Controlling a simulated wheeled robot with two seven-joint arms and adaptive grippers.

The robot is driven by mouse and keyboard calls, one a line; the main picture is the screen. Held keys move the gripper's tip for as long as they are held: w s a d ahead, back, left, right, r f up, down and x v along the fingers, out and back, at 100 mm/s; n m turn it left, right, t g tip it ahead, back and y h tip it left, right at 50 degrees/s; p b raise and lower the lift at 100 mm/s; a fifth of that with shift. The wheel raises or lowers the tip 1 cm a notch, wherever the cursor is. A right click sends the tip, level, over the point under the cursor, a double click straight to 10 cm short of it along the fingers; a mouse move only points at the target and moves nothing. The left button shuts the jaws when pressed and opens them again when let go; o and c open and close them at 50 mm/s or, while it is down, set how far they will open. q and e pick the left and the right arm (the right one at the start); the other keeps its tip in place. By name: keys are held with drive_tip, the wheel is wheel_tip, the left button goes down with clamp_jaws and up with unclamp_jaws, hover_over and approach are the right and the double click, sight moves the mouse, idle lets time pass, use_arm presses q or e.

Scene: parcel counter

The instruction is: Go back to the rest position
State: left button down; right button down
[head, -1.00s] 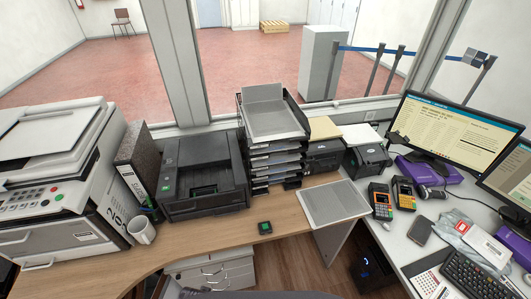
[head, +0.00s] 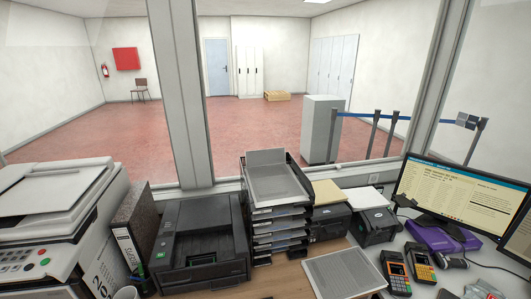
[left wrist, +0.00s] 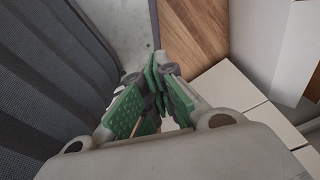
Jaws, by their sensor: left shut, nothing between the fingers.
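My left gripper (left wrist: 152,92) shows in the left wrist view with its green-padded fingers drawn together and nothing between them. It hangs beside a dark grey ribbed surface (left wrist: 45,75) on the left, with a wood-coloured surface (left wrist: 195,30) and pale drawer-like blocks (left wrist: 230,95) on the right. No gripper shows in the head view. My right gripper is not in either current view.
The counter holds a large white printer (head: 55,215), a binder (head: 135,230), a black printer (head: 200,245), a stack of trays (head: 278,190), card terminals (head: 396,272) and a monitor (head: 460,200). Behind the glass is a red-floored room (head: 260,130) with a grey cabinet (head: 319,130).

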use_arm(q)
drive_tip(key=s+a+f, duration=0.1)
drive_tip(key=s+f, duration=0.1)
drive_tip(key=s, duration=0.3)
drive_tip(key=shift+s+f, duration=0.35)
drive_tip(key=shift+f, duration=0.05)
drive_tip(key=shift+a, duration=0.1)
idle(0.7)
